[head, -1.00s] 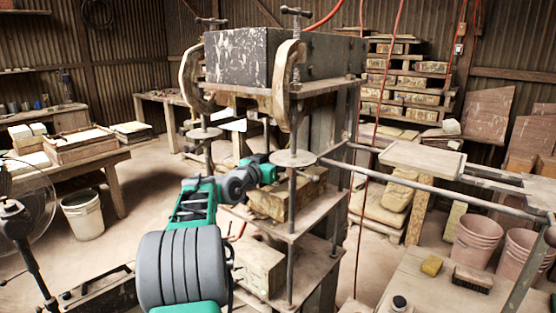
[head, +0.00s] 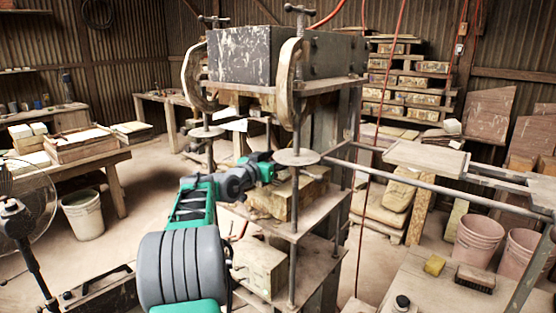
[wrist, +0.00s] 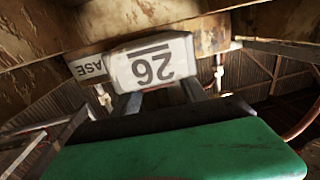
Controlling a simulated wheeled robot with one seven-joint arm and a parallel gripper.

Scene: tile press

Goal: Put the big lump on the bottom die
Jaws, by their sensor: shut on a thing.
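My gripper (head: 264,169) reaches into the press, below the upper block and above a worn tan block on the shelf. In the wrist view, my gripper (wrist: 161,93) is shut on a pale, round-edged block (wrist: 150,62) marked 26, which appears upside down. I cannot tell whether this is the big lump. Contact between the held block and anything below is hidden.
The dark upper press block (head: 240,58) hangs above my arm. Rusty press parts (wrist: 220,35) crowd the wrist view. A lower shelf holds another pale block (head: 262,265).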

